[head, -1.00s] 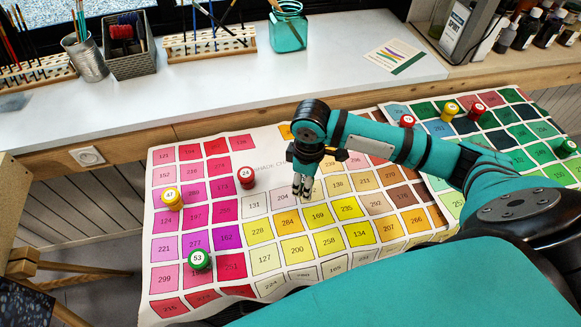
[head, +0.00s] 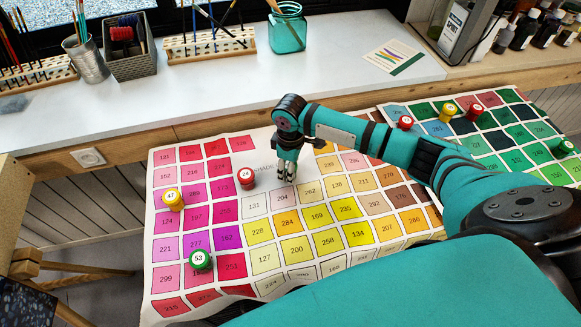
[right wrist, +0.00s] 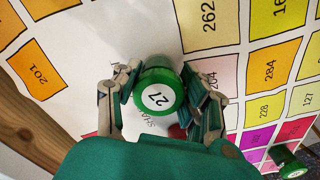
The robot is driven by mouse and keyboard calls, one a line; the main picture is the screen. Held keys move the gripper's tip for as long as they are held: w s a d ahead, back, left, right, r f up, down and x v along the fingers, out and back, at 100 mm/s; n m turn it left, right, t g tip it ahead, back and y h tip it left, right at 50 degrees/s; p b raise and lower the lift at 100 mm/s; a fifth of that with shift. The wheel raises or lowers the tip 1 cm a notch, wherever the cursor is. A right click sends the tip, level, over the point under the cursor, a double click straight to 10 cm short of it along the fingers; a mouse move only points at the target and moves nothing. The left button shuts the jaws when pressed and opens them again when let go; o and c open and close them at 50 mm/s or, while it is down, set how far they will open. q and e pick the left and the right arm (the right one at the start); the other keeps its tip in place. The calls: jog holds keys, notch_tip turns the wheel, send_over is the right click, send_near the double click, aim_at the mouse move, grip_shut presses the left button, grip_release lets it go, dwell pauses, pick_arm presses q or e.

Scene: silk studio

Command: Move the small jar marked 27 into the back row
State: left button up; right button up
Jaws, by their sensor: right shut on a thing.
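The small green jar marked 27 (right wrist: 158,97) sits between the fingers of my right gripper in the right wrist view, its white numbered lid facing the camera. My right gripper (head: 287,178) is shut on it. In the head view the gripper hides the jar, over the blank title area of the shade chart (head: 262,150), just right of the red jar marked 24 (head: 246,178). I cannot tell whether jar 27 touches the chart. My left gripper is not in view.
A yellow jar marked 47 (head: 172,198) and a green jar marked 53 (head: 200,259) stand on the chart's left part. Red (head: 405,122) and yellow (head: 447,111) jars stand on the right chart (head: 490,168). The white bench (head: 200,95) behind is clear in front.

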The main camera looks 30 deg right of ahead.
jog(key=o, duration=1.2)
jog(key=shift+f, duration=0.1)
notch_tip(320, 180, up, 12)
